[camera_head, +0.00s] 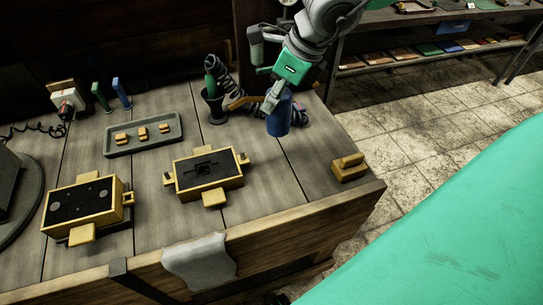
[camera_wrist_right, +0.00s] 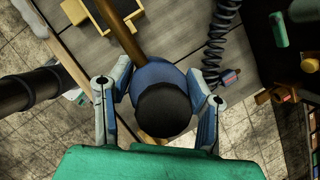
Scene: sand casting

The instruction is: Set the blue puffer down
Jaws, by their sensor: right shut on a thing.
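The blue puffer (camera_head: 279,120) is upright at the back right of the wooden workbench in the head view. My right gripper (camera_head: 277,95) is shut on its upper part from above. I cannot tell whether the puffer's base touches the bench. In the right wrist view the puffer (camera_wrist_right: 146,75) shows its blue body and a round black end between the two fingers of my right gripper (camera_wrist_right: 160,86). A brown rod (camera_wrist_right: 117,28) runs out from beside or under it; I cannot tell if it is attached. My left gripper is not in view.
A dark cup with a green-handled tool (camera_head: 213,107) and a dark coiled hose (camera_head: 222,70) are left of the puffer. Two yellow mould frames (camera_head: 220,183) (camera_head: 62,205) and a grey tray (camera_head: 172,144) stand further left. A yellow block (camera_head: 348,167) is near the right corner. Bare bench lies between.

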